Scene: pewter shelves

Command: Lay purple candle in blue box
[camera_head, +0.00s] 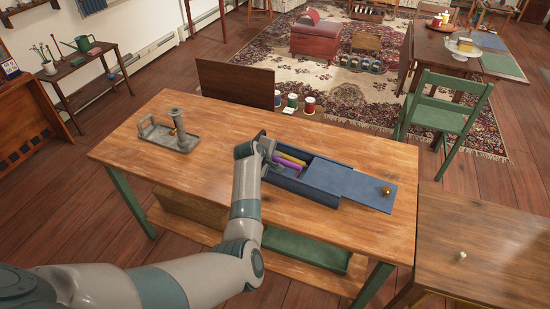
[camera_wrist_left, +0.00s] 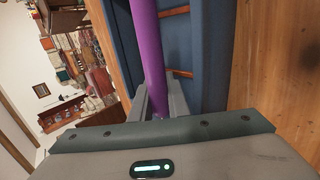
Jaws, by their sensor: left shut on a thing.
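The purple candle (camera_head: 286,161) is held by my left gripper (camera_head: 270,150) at the left part of the blue box (camera_head: 302,187). In the left wrist view the candle (camera_wrist_left: 149,48) runs up from between the two fingers (camera_wrist_left: 157,103), beside or over the blue box (camera_wrist_left: 210,60). I cannot tell whether it touches the box floor. The box's blue lid (camera_head: 360,188), with a brass knob (camera_head: 386,190), is slid to the right, leaving the left part uncovered. A yellow candle (camera_head: 293,158) shows in the box behind the purple one. My right gripper is not in view.
A grey metal tray with a candlestick (camera_head: 178,135) stands at the table's left. The wooden table (camera_head: 215,115) is clear between tray and box. A chair back (camera_head: 236,84) and several coloured spools or jars (camera_head: 292,101) are beyond the far edge.

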